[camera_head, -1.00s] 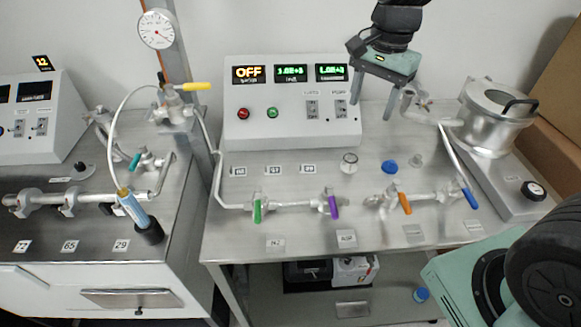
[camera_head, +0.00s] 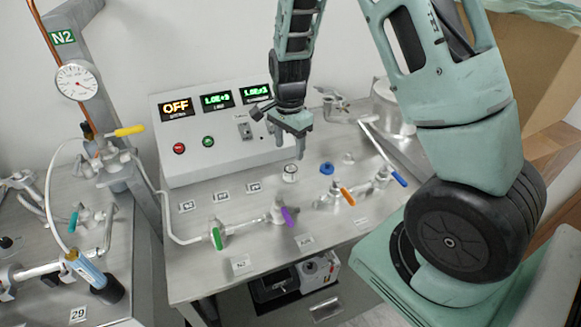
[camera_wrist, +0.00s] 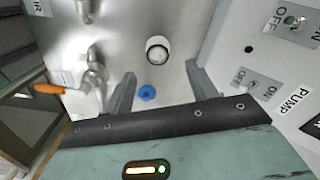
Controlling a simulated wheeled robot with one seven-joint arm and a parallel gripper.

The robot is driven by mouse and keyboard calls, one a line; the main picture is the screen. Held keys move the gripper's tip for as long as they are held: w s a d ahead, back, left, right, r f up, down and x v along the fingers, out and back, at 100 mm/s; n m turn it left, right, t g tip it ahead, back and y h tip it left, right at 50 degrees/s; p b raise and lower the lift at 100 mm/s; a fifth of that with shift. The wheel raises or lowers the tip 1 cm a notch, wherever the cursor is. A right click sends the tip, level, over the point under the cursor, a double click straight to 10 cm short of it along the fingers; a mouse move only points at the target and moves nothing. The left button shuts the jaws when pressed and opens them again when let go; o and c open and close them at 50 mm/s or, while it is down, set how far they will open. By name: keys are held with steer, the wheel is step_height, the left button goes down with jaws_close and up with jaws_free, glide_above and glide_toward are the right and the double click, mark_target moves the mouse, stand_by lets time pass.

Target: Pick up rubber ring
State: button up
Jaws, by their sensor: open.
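A small round piece with a dark rim and a pale middle (camera_head: 290,172), which looks like the rubber ring, stands on the steel bench in front of the control box. It also shows in the wrist view (camera_wrist: 158,50), just beyond the fingertips. My gripper (camera_head: 291,145) is open and empty, pointing down above the bench near this piece. In the wrist view its two fingers (camera_wrist: 160,72) stand apart. A blue cap (camera_head: 326,168) lies to the right of the ring and appears between the fingers in the wrist view (camera_wrist: 147,92).
The control box (camera_head: 220,130) stands behind. Pipes with green (camera_head: 217,238), purple (camera_head: 288,216), orange (camera_head: 348,196) and blue (camera_head: 399,178) valve handles run along the front. A small clear piece (camera_head: 348,158) lies right of the cap. The metal chamber (camera_head: 395,105) is at back right.

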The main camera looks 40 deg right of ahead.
steer(key=shift+s+a+f+p, duration=0.1)
steer(key=shift+f+p, duration=0.35)
steer(key=shift+f, duration=0.95)
steer(key=shift+s+f+p, duration=0.1)
steer(key=shift+f+p, duration=0.3)
steer(key=shift+f, duration=1)
steer(key=shift+f, duration=0.25)
steer(key=c, duration=1)
